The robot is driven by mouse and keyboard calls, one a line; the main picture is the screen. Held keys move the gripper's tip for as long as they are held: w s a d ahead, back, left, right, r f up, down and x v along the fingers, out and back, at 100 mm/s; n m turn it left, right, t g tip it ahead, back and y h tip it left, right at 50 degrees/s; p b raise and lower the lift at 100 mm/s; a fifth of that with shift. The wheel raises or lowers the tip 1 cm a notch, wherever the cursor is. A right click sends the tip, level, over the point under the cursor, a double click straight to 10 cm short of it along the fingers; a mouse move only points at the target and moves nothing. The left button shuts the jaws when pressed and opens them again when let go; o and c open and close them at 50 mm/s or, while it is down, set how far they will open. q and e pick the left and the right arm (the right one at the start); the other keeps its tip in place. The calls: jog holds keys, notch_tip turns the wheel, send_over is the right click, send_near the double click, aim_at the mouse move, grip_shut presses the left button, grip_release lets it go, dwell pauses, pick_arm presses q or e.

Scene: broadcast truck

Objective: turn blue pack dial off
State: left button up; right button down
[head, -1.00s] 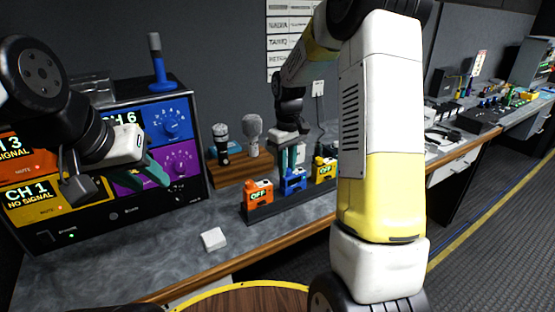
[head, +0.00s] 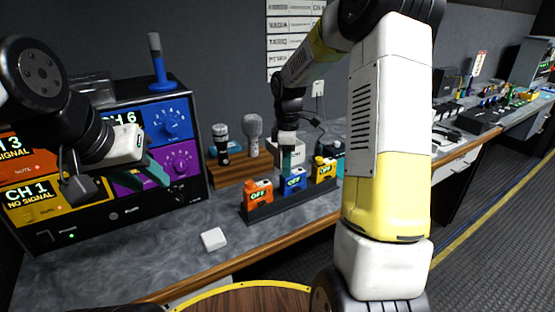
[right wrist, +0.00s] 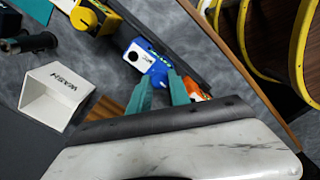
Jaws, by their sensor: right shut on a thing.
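The blue pack (head: 292,184) stands in a dark rack between an orange pack (head: 258,197) and a yellow pack (head: 325,170). Its front label reads OFF in the head view. My right gripper (head: 287,168) points down at the top of the blue pack.
The dark rack (head: 268,211) sits near the bench's wooden front edge. A white block (head: 213,239) lies to its left. Microphones (head: 253,134) stand on a wooden holder behind. A white box (right wrist: 58,95) is close to my right gripper. The bench front at left is clear.

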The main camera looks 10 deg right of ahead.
dwell(0.4)
jog(key=c, duration=1.2)
grip_release()
jog(key=shift+r, duration=0.1)
notch_tip(320, 180, up, 8)
jog(key=shift+f, duration=0.2)
